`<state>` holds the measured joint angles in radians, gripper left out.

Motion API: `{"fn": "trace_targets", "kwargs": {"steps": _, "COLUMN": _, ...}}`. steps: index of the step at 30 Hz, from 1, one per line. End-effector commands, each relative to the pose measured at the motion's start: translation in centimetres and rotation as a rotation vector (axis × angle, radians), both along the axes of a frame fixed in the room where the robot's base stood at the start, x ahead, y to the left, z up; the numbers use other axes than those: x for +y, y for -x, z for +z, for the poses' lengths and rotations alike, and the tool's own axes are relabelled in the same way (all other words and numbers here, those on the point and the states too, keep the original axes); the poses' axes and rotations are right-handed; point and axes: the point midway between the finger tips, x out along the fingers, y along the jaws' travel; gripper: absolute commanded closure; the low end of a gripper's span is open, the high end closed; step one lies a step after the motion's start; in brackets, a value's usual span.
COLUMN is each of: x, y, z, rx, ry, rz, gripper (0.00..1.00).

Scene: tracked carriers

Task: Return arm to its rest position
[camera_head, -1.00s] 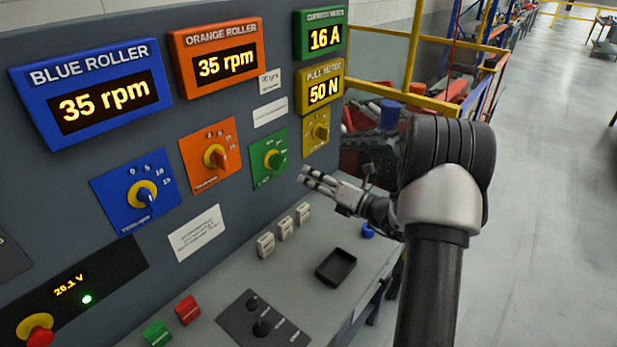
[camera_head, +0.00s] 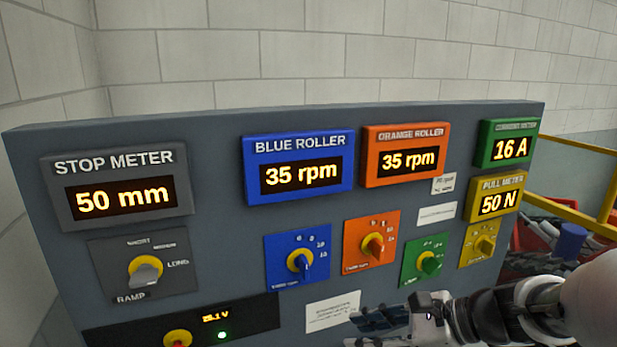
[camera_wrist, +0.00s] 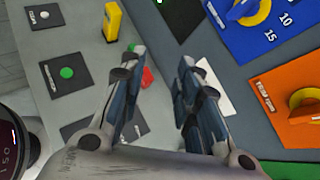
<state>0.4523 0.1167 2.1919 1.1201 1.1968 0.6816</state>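My arm comes in from the right edge of the head view, low down, with its pale rounded link (camera_head: 592,300) at the picture's edge. My gripper (camera_head: 368,318) is in front of the lower part of the control panel, below the orange and green dials, pointing left. In the wrist view my gripper (camera_wrist: 157,75) has its two fingers spread apart, with nothing between them. I cannot tell how far the fingertips are from the panel. The rest of the arm is out of view.
The grey panel (camera_head: 220,225) carries the stop meter (camera_head: 120,195), blue roller (camera_head: 300,175) and orange roller (camera_head: 408,160) displays. The blue dial (camera_head: 299,261) and orange dial (camera_head: 373,245) sit below. A yellow rail (camera_head: 580,217) stands at the right.

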Motion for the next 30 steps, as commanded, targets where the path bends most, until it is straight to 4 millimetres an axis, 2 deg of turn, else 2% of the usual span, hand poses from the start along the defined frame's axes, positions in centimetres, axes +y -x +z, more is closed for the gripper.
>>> {"fn": "trace_targets", "kwargs": {"steps": 1, "x": 1.6, "y": 2.6, "z": 0.3, "rx": -0.066, "ry": 0.123, "rz": 0.125, "gripper": 0.7}}
{"fn": "trace_targets", "kwargs": {"steps": 5, "x": 2.9, "y": 9.0, "z": -0.2, "rx": -0.238, "ry": 0.443, "rz": 0.456, "gripper": 0.7}}
{"fn": "trace_targets", "kwargs": {"steps": 6, "x": 2.7, "y": 10.8, "z": -0.4, "rx": -0.293, "ry": 0.54, "rz": 0.561, "gripper": 0.7}}
{"fn": "trace_targets", "kwargs": {"steps": 9, "x": 1.7, "y": 14.4, "z": -0.7, "rx": -0.435, "ry": 0.778, "rz": 0.814, "gripper": 0.7}}
{"fn": "trace_targets", "kwargs": {"steps": 12, "x": -0.1, "y": 16.8, "z": -0.8, "rx": -0.562, "ry": 0.994, "rz": 1.04, "gripper": 0.7}}
{"fn": "trace_targets", "kwargs": {"steps": 15, "x": -1.7, "y": 18.2, "z": -0.5, "rx": -0.66, "ry": 1.167, "rz": 1.218, "gripper": 0.7}}
{"fn": "trace_targets", "kwargs": {"steps": 19, "x": -3.2, "y": 18.9, "z": -0.2, "rx": -0.73, "ry": 1.306, "rz": 1.359, "gripper": 0.7}}
{"fn": "trace_targets", "kwargs": {"steps": 30, "x": -3.8, "y": 19.0, "z": 0.0, "rx": -0.751, "ry": 1.359, "rz": 1.412, "gripper": 0.7}}
